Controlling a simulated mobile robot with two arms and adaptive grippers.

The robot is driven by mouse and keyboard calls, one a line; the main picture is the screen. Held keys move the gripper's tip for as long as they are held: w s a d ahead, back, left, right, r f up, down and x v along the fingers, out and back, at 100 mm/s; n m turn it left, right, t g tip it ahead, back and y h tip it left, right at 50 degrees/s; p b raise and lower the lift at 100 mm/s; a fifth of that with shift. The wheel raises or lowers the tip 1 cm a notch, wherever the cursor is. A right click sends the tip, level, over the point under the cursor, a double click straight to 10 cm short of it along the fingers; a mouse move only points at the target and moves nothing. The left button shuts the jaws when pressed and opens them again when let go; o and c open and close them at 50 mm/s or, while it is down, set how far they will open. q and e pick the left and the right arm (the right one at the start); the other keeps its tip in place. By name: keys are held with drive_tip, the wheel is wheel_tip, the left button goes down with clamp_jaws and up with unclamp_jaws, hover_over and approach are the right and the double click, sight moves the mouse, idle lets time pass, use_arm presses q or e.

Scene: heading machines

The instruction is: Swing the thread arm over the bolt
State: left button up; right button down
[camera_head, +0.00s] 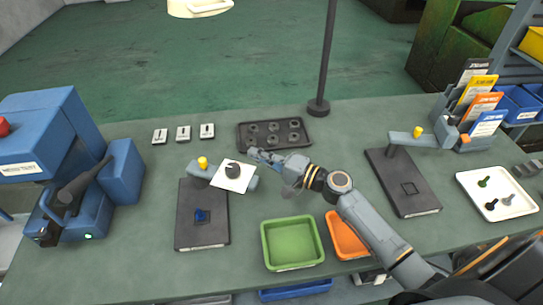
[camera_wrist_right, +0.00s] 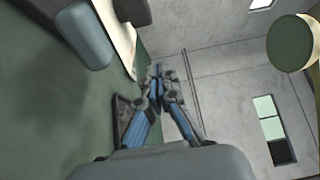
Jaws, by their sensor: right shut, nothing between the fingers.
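The left fixture has a dark base plate (camera_head: 188,238) with a small blue bolt (camera_head: 200,215) in its middle. Behind the bolt is its grey thread arm (camera_head: 252,184), with a yellow knob (camera_head: 202,162). My left gripper is not in view.
A black tray (camera_head: 240,146) of round parts lies behind my right gripper. Green (camera_head: 267,262) and orange (camera_head: 338,250) bins stand in front. A second fixture (camera_head: 420,205) and a white bolt tray (camera_head: 505,178) are right; a blue machine (camera_head: 120,175) is left.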

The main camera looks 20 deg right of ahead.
sight(245, 169)
drive_tip(key=a+p, duration=0.3)
drive_tip(key=shift+s+a, duration=0.15)
drive_tip(key=shift+a, duration=0.25)
drive_tip(key=shift+s+a, duration=0.15)
drive_tip(key=shift+s, duration=0.2)
drive_tip(key=shift+f, duration=0.1)
drive_tip(key=shift+w, duration=0.15)
